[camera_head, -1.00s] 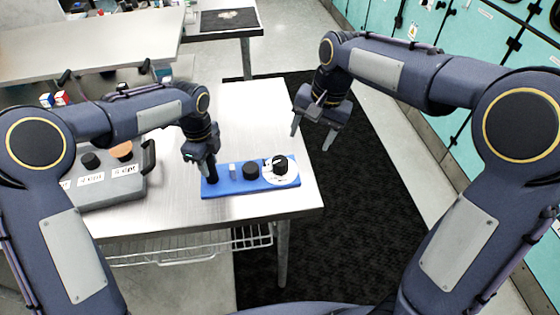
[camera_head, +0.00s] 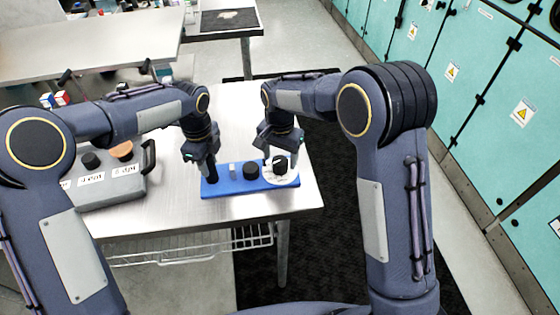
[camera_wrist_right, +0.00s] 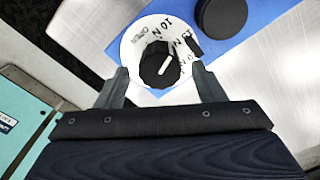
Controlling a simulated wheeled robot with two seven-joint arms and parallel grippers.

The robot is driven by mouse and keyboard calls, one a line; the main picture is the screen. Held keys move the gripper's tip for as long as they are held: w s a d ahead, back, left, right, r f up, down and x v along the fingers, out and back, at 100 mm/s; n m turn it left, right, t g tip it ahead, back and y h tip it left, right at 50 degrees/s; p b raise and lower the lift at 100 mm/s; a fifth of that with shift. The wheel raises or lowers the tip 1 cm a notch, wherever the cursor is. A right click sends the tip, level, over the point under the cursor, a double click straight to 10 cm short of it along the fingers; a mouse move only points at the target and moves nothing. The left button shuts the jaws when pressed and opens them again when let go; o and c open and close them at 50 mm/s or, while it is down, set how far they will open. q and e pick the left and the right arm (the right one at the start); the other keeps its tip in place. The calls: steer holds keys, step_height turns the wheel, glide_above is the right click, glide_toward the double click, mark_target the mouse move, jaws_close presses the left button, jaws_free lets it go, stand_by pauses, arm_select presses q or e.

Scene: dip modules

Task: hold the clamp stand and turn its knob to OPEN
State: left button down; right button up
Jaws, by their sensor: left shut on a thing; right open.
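The clamp stand (camera_head: 232,187) is a blue base lying on the metal table, with a black post at its left end. My left gripper (camera_head: 212,176) is shut on that post. The black knob (camera_head: 280,164) sits on a white dial at the right end of the base. In the right wrist view the knob (camera_wrist_right: 158,66) has a white pointer line, and the dial (camera_wrist_right: 133,51) reads "OPEN", "10 N" and further partly hidden marks. The pointer is turned away from "OPEN". My right gripper (camera_wrist_right: 160,85) is open, its fingers on either side of the dial's near part, apart from the knob.
A second black round part (camera_head: 250,171) stands mid-base, beside a small grey block (camera_head: 232,170). A grey box (camera_head: 112,185) with labels and knobs stands at the table's left. The table's right edge is close to the base; dark matting covers the floor beyond.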

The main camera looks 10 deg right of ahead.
steer(key=shift+f, duration=1.3)
steer(key=c, duration=1)
steer(key=shift+n, duration=0.3)
steer(key=n, duration=1.3)
steer(key=shift+n, duration=0.3)
